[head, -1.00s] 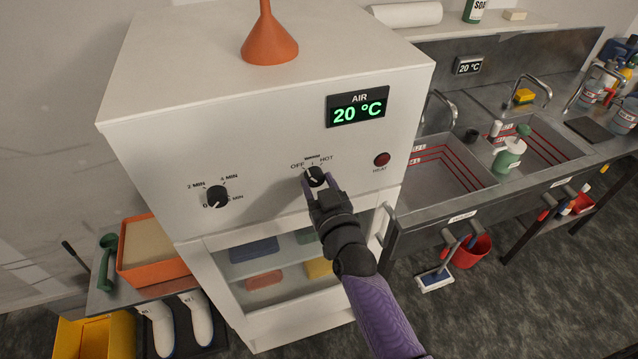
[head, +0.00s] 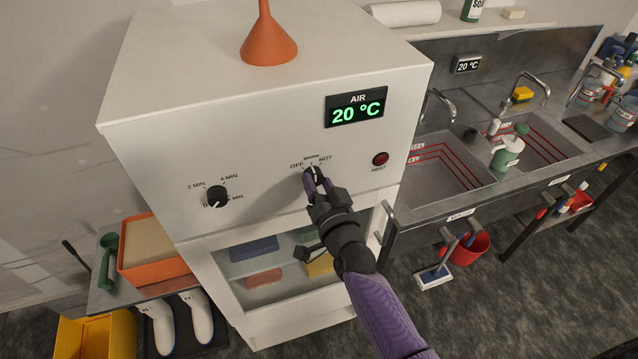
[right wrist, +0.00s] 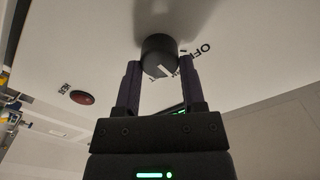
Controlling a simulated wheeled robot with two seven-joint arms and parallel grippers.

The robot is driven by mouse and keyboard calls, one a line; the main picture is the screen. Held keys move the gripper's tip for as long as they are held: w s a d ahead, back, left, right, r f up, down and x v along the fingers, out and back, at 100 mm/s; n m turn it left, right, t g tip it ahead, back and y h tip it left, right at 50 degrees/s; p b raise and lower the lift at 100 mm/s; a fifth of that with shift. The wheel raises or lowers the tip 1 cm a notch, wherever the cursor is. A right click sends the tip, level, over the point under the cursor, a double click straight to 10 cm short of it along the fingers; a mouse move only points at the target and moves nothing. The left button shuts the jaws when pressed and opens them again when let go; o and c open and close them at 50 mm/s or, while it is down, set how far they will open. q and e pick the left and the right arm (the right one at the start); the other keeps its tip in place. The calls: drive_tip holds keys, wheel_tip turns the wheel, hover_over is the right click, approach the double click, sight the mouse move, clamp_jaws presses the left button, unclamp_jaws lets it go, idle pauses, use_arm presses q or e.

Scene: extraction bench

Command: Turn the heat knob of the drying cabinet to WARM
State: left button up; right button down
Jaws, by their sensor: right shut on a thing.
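The heat knob (right wrist: 158,55) is a black round knob with a white pointer mark on the white drying cabinet (head: 150,150). In the head view its labels OFF and HOT show above it; the small word between them is too small to read. My right gripper (head: 311,177) is at the knob, its two fingers on either side of it. I cannot tell the exact pointer setting. The AIR display (head: 356,106) reads 20 °C. My left gripper is not in view.
A timer knob (head: 217,196) is left on the same panel, and a red HEAT light (head: 380,159) is right. An orange funnel (head: 268,48) stands on top. A glass door (head: 228,270) lies below, with its handle (head: 388,225) at right. Sinks (head: 445,172) stand right.

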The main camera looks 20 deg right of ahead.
idle(0.5)
drive_tip(key=shift+c, duration=0.9)
unclamp_jaws()
drive_tip(key=shift+s, duration=0.1)
drive_tip(key=s, duration=0.9)
drive_tip(key=shift+s+d, duration=0.15)
drive_tip(key=shift+s, duration=0.25)
